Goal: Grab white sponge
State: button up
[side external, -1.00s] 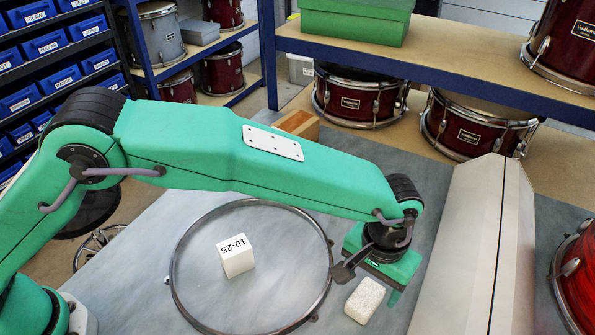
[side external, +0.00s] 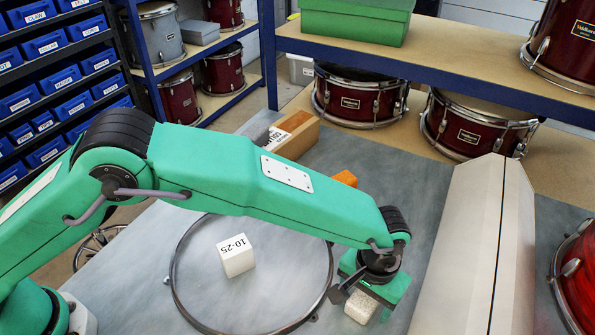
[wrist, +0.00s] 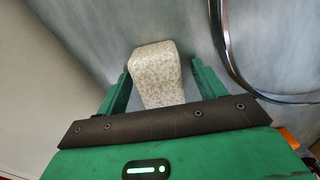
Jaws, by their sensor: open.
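The white sponge (side external: 361,307) is a small speckled block on the grey bench, just right of the metal hoop. My gripper (side external: 370,296) is over it and hides part of its top in the side view. In the wrist view the sponge (wrist: 157,75) lies between the two green fingers of my gripper (wrist: 158,84). The sponge rests on the bench.
The metal hoop (side external: 173,275) lies on the bench around a white block marked 10-25 (side external: 236,256). A long pale case (side external: 470,240) stands to the right. An orange block (side external: 345,178) and a wooden box (side external: 292,135) sit behind my arm. A red drum (side external: 575,275) is at the far right.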

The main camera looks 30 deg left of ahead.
dwell(0.4)
jog(key=c, duration=1)
jog(key=shift+c, duration=0.2)
jog(key=shift+r, duration=0.15)
jog(key=shift+r, duration=0.4)
notch_tip(320, 180, up, 3)
jog(key=shift+r, duration=0.1)
jog(key=s+d+r, duration=0.1)
jog(key=s+r, duration=0.5)
jog(key=s, duration=0.5)
jog(key=shift+s+d+r, duration=0.25)
jog(key=shift+s+r, duration=0.05)
jog(key=shift+r, duration=0.1)
